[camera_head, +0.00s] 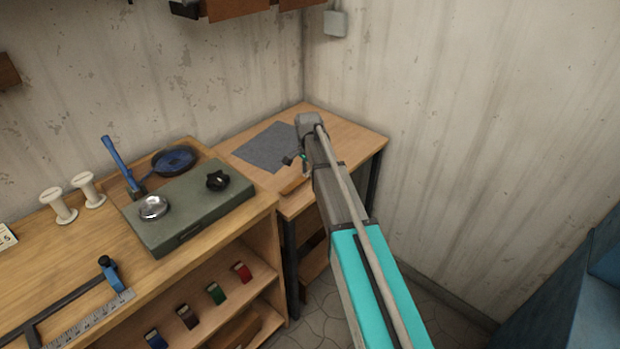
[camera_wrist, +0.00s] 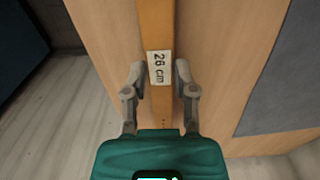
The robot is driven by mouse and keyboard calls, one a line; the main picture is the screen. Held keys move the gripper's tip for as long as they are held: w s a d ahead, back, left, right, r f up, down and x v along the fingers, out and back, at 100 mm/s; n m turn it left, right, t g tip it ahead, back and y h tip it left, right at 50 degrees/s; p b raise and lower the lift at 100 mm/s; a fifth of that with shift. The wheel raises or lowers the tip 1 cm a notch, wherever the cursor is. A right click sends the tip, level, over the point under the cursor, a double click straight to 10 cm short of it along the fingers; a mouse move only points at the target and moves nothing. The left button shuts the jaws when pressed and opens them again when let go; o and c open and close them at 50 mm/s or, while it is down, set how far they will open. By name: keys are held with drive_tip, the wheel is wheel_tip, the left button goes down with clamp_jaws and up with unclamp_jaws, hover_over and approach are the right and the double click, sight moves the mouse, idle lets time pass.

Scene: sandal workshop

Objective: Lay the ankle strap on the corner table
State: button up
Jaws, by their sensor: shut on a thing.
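The ankle strap is a long, flat tan strip (camera_wrist: 161,25) with a white "26 cm" label, seen in the wrist view. My gripper (camera_wrist: 160,75) has a finger on each side of the strap at the label and is shut on it. In the head view a short piece of the strap (camera_head: 293,185) shows at the front of the corner table (camera_head: 350,132), and my arm hides the rest. The strap is over the wooden top; I cannot tell whether it touches it.
A dark grey mat (camera_head: 266,147) lies on the corner table, left of my arm. A workbench (camera_head: 50,255) stands to the left with a green-grey box (camera_head: 190,212), white spools (camera_head: 59,207) and a blue-handled tool (camera_head: 122,162). Walls close in the corner behind and right.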

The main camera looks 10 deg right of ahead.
sight(308, 174)
drive_tip(key=shift+f+b, duration=0.4)
drive_tip(key=shift+f, duration=0.3)
drive_tip(key=shift+f, duration=0.1)
drive_tip(key=o, duration=0.9)
drive_tip(key=shift+o, duration=0.2)
wheel_tip(308, 174, up, 12)
drive_tip(key=p, duration=1.2)
drive_tip(key=shift+s, duration=0.1)
drive_tip(key=s+n, duration=1)
drive_tip(key=s, duration=1.8)
drive_tip(key=shift+s+n, duration=0.25)
drive_tip(key=shift+n, duration=0.15)
